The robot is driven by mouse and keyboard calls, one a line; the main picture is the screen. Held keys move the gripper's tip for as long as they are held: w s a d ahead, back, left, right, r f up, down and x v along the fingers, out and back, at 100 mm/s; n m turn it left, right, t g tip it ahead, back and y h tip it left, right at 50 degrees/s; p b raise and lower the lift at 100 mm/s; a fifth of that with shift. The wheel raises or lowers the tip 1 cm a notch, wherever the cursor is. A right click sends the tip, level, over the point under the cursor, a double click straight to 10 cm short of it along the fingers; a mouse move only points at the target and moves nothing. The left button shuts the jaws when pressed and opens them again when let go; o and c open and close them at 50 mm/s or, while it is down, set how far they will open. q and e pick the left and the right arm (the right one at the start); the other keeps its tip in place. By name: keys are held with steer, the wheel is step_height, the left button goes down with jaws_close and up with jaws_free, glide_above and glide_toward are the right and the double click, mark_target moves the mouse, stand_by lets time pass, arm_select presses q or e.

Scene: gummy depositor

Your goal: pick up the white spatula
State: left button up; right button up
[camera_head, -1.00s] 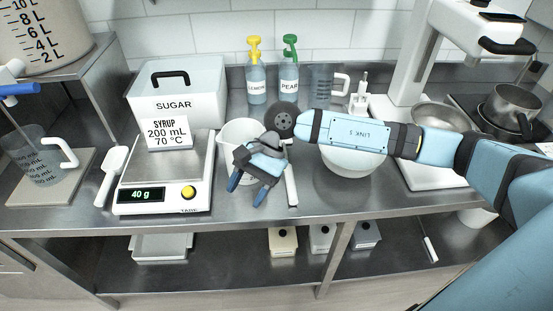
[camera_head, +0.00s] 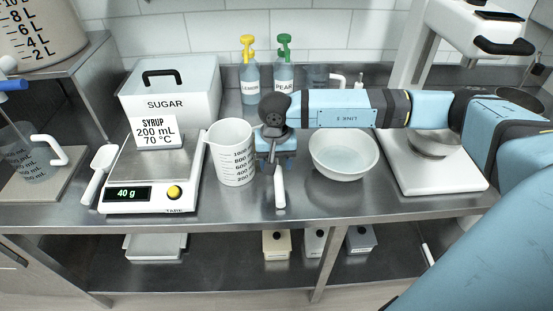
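The white spatula (camera_head: 280,189) lies on the steel counter between the measuring jug and the white bowl, its near end pointing to the front edge. Its far part is hidden under my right gripper (camera_head: 276,163). My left gripper is not in view.
The measuring jug (camera_head: 231,155) stands close left of the gripper, and the white bowl (camera_head: 343,157) close right. Further left are the scale (camera_head: 146,192) and a white scoop (camera_head: 98,173). Pump bottles (camera_head: 284,80) stand behind. The counter in front is clear.

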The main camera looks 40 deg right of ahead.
mark_target(279, 176)
steer(key=f, duration=0.3)
steer(key=f+p, duration=0.1)
steer(key=f, duration=0.1)
steer(key=shift+s+d+f, duration=0.15)
steer(key=shift+d+f, duration=0.2)
steer(key=shift+c, duration=0.3)
steer(key=c, duration=1)
